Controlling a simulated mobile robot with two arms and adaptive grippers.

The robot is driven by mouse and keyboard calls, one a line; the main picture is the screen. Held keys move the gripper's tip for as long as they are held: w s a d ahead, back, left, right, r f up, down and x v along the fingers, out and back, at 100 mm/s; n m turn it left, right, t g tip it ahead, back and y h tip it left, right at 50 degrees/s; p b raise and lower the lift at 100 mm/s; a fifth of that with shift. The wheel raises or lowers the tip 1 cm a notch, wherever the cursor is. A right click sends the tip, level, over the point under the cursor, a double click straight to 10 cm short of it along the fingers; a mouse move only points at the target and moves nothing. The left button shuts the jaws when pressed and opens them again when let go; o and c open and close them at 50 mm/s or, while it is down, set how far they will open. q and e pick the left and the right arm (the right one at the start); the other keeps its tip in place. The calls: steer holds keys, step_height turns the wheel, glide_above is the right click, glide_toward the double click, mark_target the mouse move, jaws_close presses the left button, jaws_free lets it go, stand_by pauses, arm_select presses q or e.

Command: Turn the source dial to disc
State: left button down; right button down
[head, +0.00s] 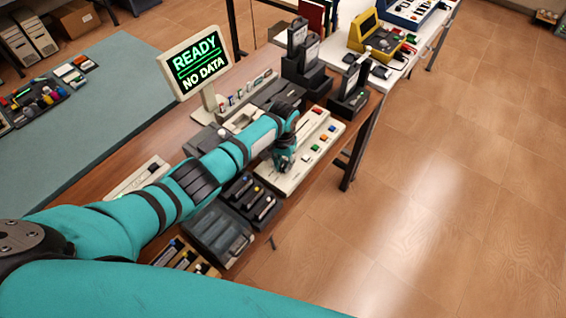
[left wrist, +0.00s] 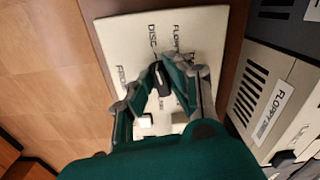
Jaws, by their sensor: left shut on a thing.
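The source dial (left wrist: 161,80) is a black knob on a pale panel (left wrist: 118,36), in the left wrist view. It sits between the fingertips of my left gripper (left wrist: 164,76), which is shut on it. Labels DISC and FLOPPY stand above the knob, with another partly hidden label to its left. The knob's long shape points mostly up, near DISC; I cannot tell if it lines up exactly. In the head view my left gripper (head: 284,160) is over the left end of the pale console (head: 300,166), hiding the dial. My right gripper is not in view.
A screen (head: 195,62) reads READY, NO DATA. Black trays (head: 220,232) and a holder with cartridges (head: 250,197) stand near my left arm. Dark stands (head: 348,100) are behind the console, which carries several coloured buttons. Open wooden floor (head: 440,220) lies to the right.

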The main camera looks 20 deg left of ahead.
mark_target(283, 166)
arm_select(q)
steer(key=shift+w+r, duration=0.1)
steer(key=c, duration=1.3)
jaws_free()
steer(key=shift+r, duration=0.15)
step_height(283, 166, up, 12)
steer(key=shift+f, duration=0.15)
